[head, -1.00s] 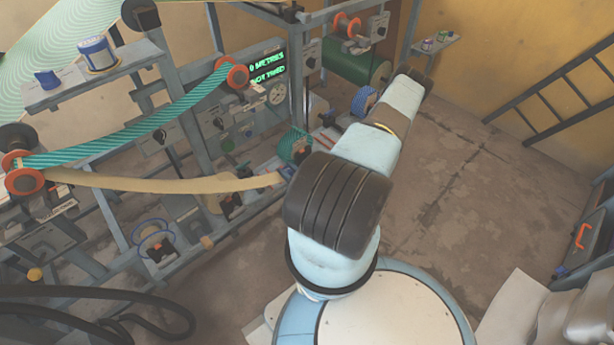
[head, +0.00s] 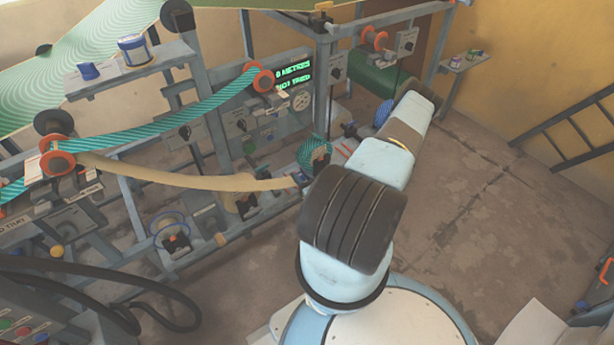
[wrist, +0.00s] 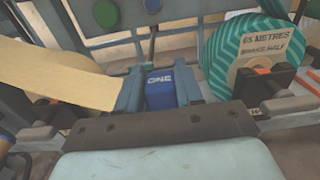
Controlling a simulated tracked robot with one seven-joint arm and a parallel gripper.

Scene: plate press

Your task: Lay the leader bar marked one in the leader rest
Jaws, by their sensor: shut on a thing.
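In the wrist view the blue leader bar (wrist: 160,90) shows the word ONE in white. My gripper (wrist: 160,72) is shut on it, with a blue-grey finger on each side. A tan strip (wrist: 55,80) comes in from the left and ends close to the left finger; I cannot tell whether it joins the bar. The strip also shows in the head view (head: 190,179), sagging toward my arm. I cannot make out which part is the leader rest.
A green striped roll (wrist: 245,60) labelled 65 METRES stands close on the right in the wrist view. The machine's frame and rollers fill the left of the head view, with a display (head: 293,72) and a shelf (head: 130,65). Bare floor (head: 480,200) lies right of my arm.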

